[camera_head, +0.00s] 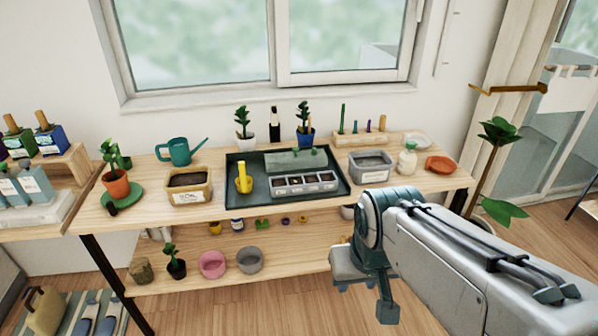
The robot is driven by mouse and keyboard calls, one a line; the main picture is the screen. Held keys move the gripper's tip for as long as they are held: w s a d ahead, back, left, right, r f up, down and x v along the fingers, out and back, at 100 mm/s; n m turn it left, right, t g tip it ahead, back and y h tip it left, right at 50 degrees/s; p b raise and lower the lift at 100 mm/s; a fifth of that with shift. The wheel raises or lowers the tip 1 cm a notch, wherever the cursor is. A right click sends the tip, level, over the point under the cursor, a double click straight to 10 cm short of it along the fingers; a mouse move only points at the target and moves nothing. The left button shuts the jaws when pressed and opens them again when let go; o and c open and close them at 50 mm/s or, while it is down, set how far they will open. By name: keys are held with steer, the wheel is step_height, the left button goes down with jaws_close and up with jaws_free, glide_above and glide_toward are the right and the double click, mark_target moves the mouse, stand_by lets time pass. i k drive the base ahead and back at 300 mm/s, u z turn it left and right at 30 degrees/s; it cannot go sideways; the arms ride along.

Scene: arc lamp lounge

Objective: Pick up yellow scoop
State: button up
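The yellow scoop (242,176) stands with its handle pointing up in the left part of a dark tray (262,195) on the wooden bench. It is left of a grey seedling box (305,183) in the same tray. My arm comes in from the lower right and bends down in front of the bench. What looks like my gripper (352,285) hangs low at the bench's front, right of and below the scoop and well apart from it. Its fingers are too small and partly hidden, so I cannot tell how they stand.
Left of the tray are a soil box (189,196), a teal watering can (180,152) and a potted plant (116,183). Small potted plants (243,130) stand behind it. A grey bin (373,174) and an orange dish (440,165) are to the right. A lower shelf (315,262) holds pots.

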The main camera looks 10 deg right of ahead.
mark_target(244, 183)
steer(key=u, duration=0.3)
steer(key=k, duration=0.35)
steer(key=u, duration=0.9)
steer(key=i, duration=1.4)
steer(key=z, duration=1.45)
steer(key=i, duration=0.65)
steer(key=z, duration=0.7)
